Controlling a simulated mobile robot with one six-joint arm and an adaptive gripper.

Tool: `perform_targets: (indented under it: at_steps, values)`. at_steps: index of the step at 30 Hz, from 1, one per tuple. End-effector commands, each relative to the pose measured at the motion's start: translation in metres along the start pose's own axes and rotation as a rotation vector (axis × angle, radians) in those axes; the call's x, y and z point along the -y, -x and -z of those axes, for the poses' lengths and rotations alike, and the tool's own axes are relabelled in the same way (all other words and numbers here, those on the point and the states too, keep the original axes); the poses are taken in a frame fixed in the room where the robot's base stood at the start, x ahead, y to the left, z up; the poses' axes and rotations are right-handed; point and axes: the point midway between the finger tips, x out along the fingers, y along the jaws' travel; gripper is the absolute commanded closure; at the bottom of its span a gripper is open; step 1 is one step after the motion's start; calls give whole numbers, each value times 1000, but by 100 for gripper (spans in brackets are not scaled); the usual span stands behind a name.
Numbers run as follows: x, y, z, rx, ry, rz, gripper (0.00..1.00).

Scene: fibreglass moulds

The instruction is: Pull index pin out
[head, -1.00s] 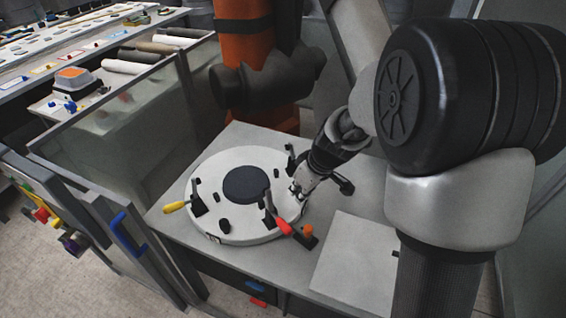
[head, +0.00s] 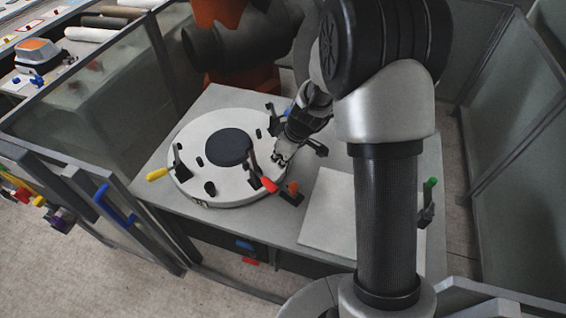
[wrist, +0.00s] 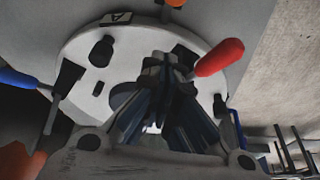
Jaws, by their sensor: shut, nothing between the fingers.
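The index pin is probably the orange-topped knob (head: 292,187) on a dark block at the right front edge of the round white mould plate (head: 190,187). Its orange top also shows at the top edge of the wrist view (wrist: 176,3). My gripper (head: 280,159) is low over the right side of the plate, behind the orange knob and apart from it. In the wrist view my gripper (wrist: 165,68) is shut and empty, its fingers over the plate near the red handle. The pin's lower part is hidden.
Toggle clamps with a yellow handle (head: 157,174), a red handle (head: 269,184) and a blue handle (wrist: 18,78) stand around the plate. A dark disc (head: 229,147) lies at its centre. A pale flat panel (head: 328,222) on the bench is clear.

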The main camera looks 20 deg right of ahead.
Motion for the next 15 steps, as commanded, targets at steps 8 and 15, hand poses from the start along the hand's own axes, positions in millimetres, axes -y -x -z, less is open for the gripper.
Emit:
perform_targets:
  at_steps: [8, 15]
  values:
    - [1, -65, -2, 3, 0, 3, 100]
    - [0, -70, -24, 0, -4, 0, 100]
